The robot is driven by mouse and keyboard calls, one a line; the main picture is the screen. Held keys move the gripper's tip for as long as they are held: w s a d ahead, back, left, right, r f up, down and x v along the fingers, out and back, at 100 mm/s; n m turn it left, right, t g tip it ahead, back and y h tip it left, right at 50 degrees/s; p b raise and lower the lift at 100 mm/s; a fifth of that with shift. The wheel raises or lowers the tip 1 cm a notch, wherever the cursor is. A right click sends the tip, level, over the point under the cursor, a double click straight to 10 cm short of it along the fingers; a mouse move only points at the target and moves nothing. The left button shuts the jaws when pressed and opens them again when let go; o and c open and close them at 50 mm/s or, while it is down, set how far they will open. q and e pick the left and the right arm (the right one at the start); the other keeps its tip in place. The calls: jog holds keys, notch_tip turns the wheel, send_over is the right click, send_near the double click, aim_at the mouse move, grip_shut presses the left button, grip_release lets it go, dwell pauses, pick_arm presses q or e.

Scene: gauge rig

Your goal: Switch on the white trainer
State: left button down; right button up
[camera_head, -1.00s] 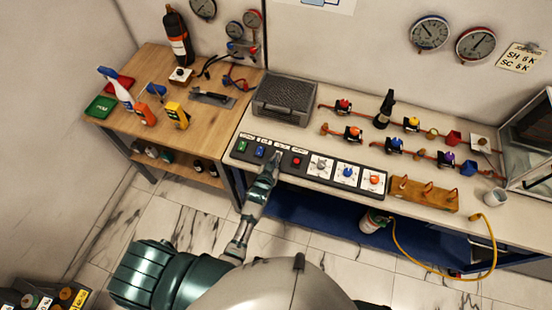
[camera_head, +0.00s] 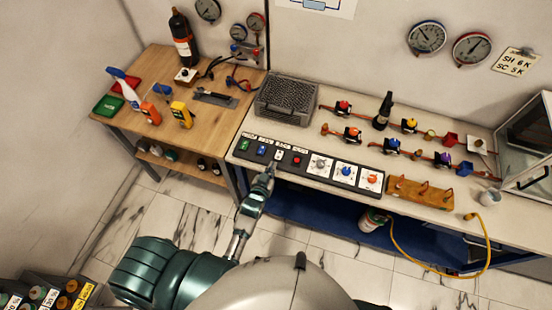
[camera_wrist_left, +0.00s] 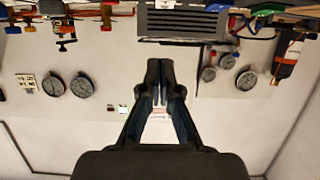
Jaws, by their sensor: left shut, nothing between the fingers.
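The trainer is a long bench with a pale top (camera_head: 300,118) in the head view. A dark control panel (camera_head: 322,180) runs along its front edge. From the left it carries a green switch (camera_head: 245,145), a blue switch (camera_head: 262,150), a white switch (camera_head: 278,155) and a red button (camera_head: 297,160), then several dials. My left gripper (camera_head: 270,168) is shut and empty, with its tips at the panel's front edge just below the white switch. Whether it touches the panel cannot be told. The left wrist view shows the shut fingers (camera_wrist_left: 158,82). The switch's position is too small to read.
A grey vented box (camera_head: 287,97) and several coloured valves stand on the bench. A wooden block (camera_head: 420,192) is right of the dials. A wooden table (camera_head: 215,125) with tools adjoins at left. A yellow hose (camera_head: 487,250) hangs at right. Wall gauges (camera_head: 427,38) are behind.

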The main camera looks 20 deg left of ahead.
pick_arm(q)
jog(key=shift+s+a+r, duration=0.1)
jog(key=shift+s+a, duration=0.1)
jog(key=shift+s, duration=0.55)
jog(key=shift+s+a+r, duration=0.1)
jog(key=shift+s+a, duration=0.05)
jog(key=shift+s, duration=0.55)
jog(key=shift+w+d, duration=0.1)
jog(key=shift+d, duration=0.05)
